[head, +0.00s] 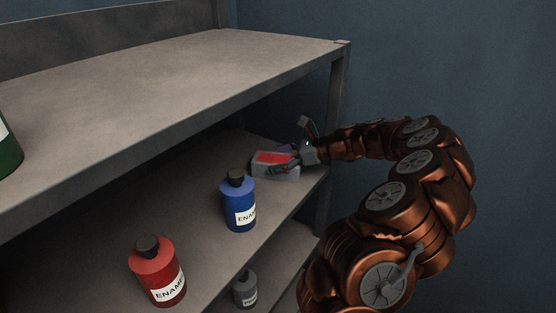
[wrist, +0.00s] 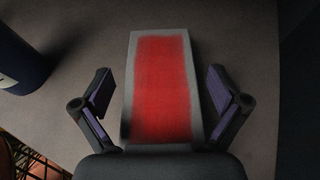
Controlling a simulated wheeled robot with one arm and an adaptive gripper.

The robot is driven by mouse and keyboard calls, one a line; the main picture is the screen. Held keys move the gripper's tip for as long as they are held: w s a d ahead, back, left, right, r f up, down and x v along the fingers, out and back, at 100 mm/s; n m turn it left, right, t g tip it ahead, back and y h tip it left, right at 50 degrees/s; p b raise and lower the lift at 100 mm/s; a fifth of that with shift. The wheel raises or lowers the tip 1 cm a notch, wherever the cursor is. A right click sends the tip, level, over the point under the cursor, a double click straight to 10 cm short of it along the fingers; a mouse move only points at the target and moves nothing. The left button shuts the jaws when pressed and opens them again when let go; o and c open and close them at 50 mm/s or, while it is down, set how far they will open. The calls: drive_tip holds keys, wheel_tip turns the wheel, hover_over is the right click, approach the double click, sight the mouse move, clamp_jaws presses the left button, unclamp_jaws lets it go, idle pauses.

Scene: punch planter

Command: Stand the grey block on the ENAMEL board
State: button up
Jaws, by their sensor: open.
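The grey block (head: 265,171) lies on the middle shelf near its right end, with a red patch on its top. In the wrist view the block (wrist: 134,85) shows as a grey rim around a large red face, long side running away from me. My gripper (head: 288,160) is at the block; in the wrist view the gripper (wrist: 159,75) is open, one finger on each side of the block, with gaps visible between fingers and block. The block's near end is hidden by the gripper body. I cannot make out a board marked ENAMEL.
A blue bottle (head: 239,204) and a red bottle (head: 158,272), both with ENAMEL labels, stand on the middle shelf (head: 205,247) left of the block. A smaller grey bottle (head: 245,288) stands on the lower shelf. The upper shelf (head: 180,85) overhangs; a green container (head: 8,152) stands on it.

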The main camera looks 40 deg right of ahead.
drive_tip(key=v, duration=0.7)
drive_tip(key=shift+s+d+r, duration=0.1)
drive_tip(key=shift+s+r, duration=0.05)
drive_tip(key=shift+s, duration=0.05)
